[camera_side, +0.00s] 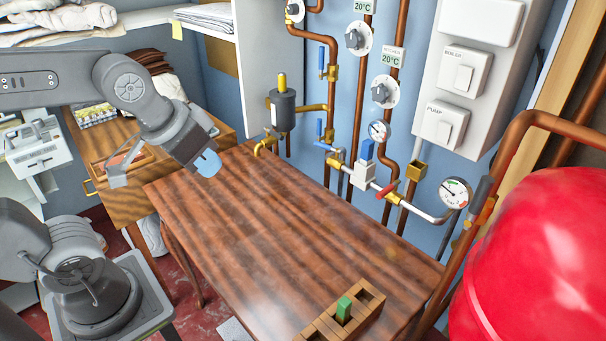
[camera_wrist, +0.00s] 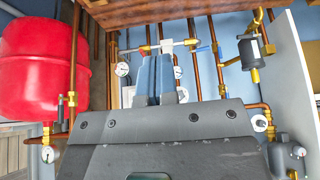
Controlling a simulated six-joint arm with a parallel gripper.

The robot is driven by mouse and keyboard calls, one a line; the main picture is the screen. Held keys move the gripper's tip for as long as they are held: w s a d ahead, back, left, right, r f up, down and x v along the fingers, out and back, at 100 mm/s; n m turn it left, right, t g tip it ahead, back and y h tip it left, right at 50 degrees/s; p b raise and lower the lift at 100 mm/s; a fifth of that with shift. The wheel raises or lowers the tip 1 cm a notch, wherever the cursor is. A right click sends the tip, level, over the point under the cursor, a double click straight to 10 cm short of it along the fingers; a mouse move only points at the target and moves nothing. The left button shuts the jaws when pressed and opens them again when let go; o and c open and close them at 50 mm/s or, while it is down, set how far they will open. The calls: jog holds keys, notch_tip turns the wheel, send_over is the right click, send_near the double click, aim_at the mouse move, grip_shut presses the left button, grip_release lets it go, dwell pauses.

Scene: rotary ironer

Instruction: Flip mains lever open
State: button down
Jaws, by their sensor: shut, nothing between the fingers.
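No lever has a readable mains label, so I cannot tell which one is the mains lever. In the side view, a blue lever (camera_side: 367,149) sits on a white valve body on the lower pipe run, with a red lever (camera_side: 388,189) to its right. Smaller blue levers (camera_side: 321,58) are on the pipes farther left. A dark grey handle (camera_side: 483,189) is by the right-hand copper pipe. My gripper (camera_side: 208,164), with blue fingertips, is shut and empty above the table's back left, well left of the valves. Its fingers (camera_wrist: 154,77) partly cover the pipework in the wrist view.
A wooden table (camera_side: 270,220) is mostly clear; a wooden block holder (camera_side: 325,325) with a green block is at its front. A red tank (camera_side: 545,260) stands at the right. Gauges (camera_side: 455,193), a dark cylinder (camera_side: 283,109) and white switch boxes (camera_side: 466,75) line the wall.

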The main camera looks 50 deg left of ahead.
jog(key=w+a+n, duration=0.1)
jog(key=w+a, duration=0.3)
jog(key=w, duration=1.1)
jog(key=n+y, duration=0.1)
jog(key=n, duration=0.1)
send_near(328, 147)
jog(key=s+r, duration=0.1)
jog(key=s, duration=0.6)
jog(key=w+a+f, duration=0.2)
jog(key=w+f, duration=0.6)
jog(key=w, duration=0.1)
jog(key=shift+g, duration=0.3)
jog(key=shift+f, duration=0.15)
jog(key=shift+w+a, duration=0.5)
jog(key=shift+w, duration=0.4)
